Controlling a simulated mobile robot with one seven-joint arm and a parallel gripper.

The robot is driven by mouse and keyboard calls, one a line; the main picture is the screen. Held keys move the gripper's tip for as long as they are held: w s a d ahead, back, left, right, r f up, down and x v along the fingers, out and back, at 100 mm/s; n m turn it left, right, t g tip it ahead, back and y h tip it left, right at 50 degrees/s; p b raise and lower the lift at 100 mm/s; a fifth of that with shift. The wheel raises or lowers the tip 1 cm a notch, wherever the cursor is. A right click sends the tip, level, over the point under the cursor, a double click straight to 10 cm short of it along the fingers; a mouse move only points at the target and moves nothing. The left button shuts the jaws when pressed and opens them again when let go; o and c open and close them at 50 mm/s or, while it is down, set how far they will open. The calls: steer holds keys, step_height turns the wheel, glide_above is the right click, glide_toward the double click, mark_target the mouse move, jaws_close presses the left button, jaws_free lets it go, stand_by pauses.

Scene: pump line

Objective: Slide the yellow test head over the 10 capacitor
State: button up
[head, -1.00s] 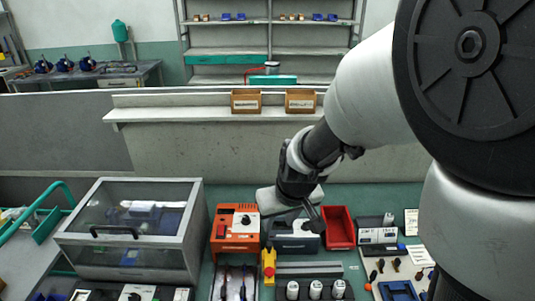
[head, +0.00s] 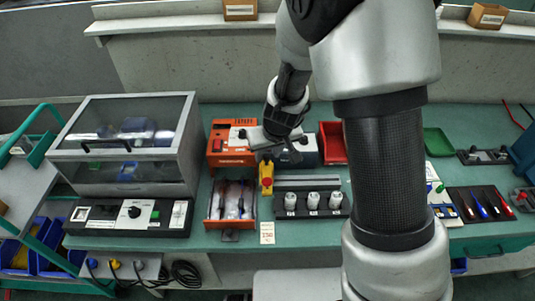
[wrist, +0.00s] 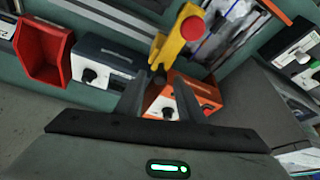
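The yellow test head (head: 266,172) with its red knob stands at the left end of a grey rail, in front of the orange unit. It also shows in the wrist view (wrist: 178,38), just beyond my fingertips. Three white capacitors (head: 313,201) stand upright in a dark holder to its right; their labels are too small to read surely. My gripper (head: 266,155) is just behind and above the test head. In the wrist view its fingers (wrist: 160,82) are apart, with a gap around the head's dark lower end; I see no grip, and contact is unclear.
The orange unit (head: 230,142), a dark grey box (wrist: 105,65) and a red bin (head: 333,142) stand close behind. An open drawer (head: 231,203) lies left of the test head. A lidded cabinet (head: 130,140) stands further left. Bench in front is fairly clear.

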steer(key=shift+w+f, duration=0.1)
steer(key=shift+f, duration=0.2)
jaws_close()
steer(key=d+b, duration=0.9)
steer(key=d, duration=0.5)
steer(key=shift+b, duration=0.4)
jaws_free()
